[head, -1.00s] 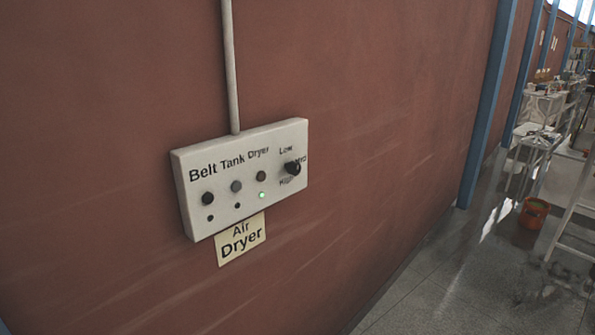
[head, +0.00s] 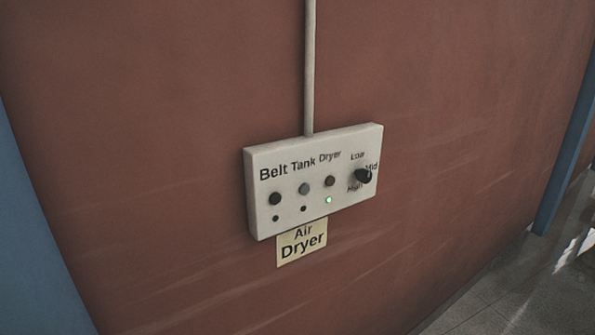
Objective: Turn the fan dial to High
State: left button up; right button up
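A white control box (head: 308,214) is fixed to the red-brown wall, near the middle of the head view. The black fan dial (head: 363,176) is at its right end, with Low above it, Mid to its right and High below left. The dial's pointer direction is too small to tell. Several dark round buttons, labelled Belt, Tank and Dryer, sit left of the dial. The small light under the Dryer button (head: 330,181) glows green; the ones under Belt and Tank are dark. Neither of my grippers is in view.
A yellow Air Dryer label (head: 302,242) is under the box. A pale pipe (head: 309,70) runs up from the box. Blue posts stand at the left edge (head: 30,230) and right edge (head: 567,150). Grey floor (head: 490,300) shows bare at the lower right.

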aim_at(363, 176)
jog(key=i+l+u, duration=0.2)
jog(key=l+u, duration=0.25)
jog(key=l, duration=0.3)
jog(key=i+l+u, duration=0.1)
jog(key=l+u, duration=0.3)
jog(key=l, duration=0.4)
jog(key=l+u, duration=0.45)
jog(key=l, duration=0.35)
